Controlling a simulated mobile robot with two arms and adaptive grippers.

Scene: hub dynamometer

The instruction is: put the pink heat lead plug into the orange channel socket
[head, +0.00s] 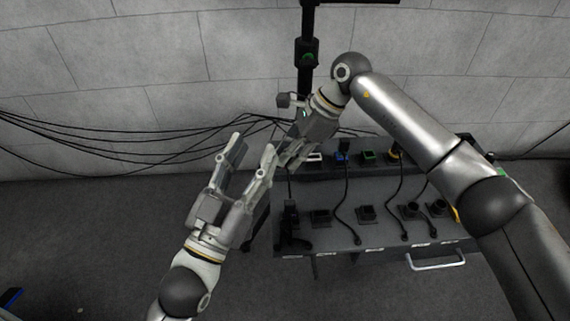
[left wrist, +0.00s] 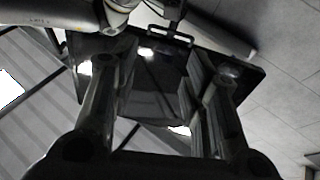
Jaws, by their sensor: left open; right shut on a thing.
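My right gripper (head: 287,153) is at the left end of the socket row. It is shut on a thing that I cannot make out. No pink plug shows in either view. A yellow-orange ringed socket (head: 393,154) is at the right of the row, partly beside my right arm; I cannot tell for sure that it is the orange channel. My left gripper (head: 253,146) is open, its fingers pointing up, just left of the right gripper. In the left wrist view my left gripper (left wrist: 160,75) is open with nothing between its fingers.
The row also has a white-edged socket (head: 314,157), a blue one (head: 341,157) and a green one (head: 367,155). Dark holders stand on the bench shelf (head: 335,238), with cables hanging over it. A bar handle (head: 435,262) is in front. Black cables (head: 120,150) run along the wall.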

